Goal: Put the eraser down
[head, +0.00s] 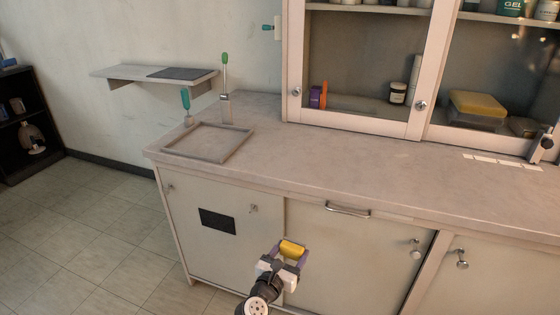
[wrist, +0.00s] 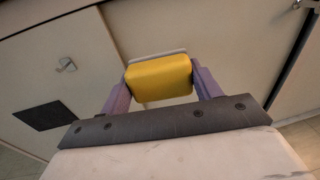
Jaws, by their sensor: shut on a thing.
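The eraser (head: 292,248) is a small yellow block with a pale edge strip. My gripper (head: 290,255) has its two purple fingers shut on the eraser's sides, in front of the cabinet doors and below the counter's edge. In the wrist view the eraser (wrist: 160,78) sits between the fingers, with the cabinet doors behind it. Nothing is seen under the eraser; it is held in the air.
The grey counter (head: 330,165) has a wide bare middle. A square frame (head: 208,158) lies at its left end with upright green-tipped tools nearby. A glass-fronted cabinet (head: 355,127) stands along the back. A wall shelf (head: 122,72) holds a dark mat (head: 182,73).

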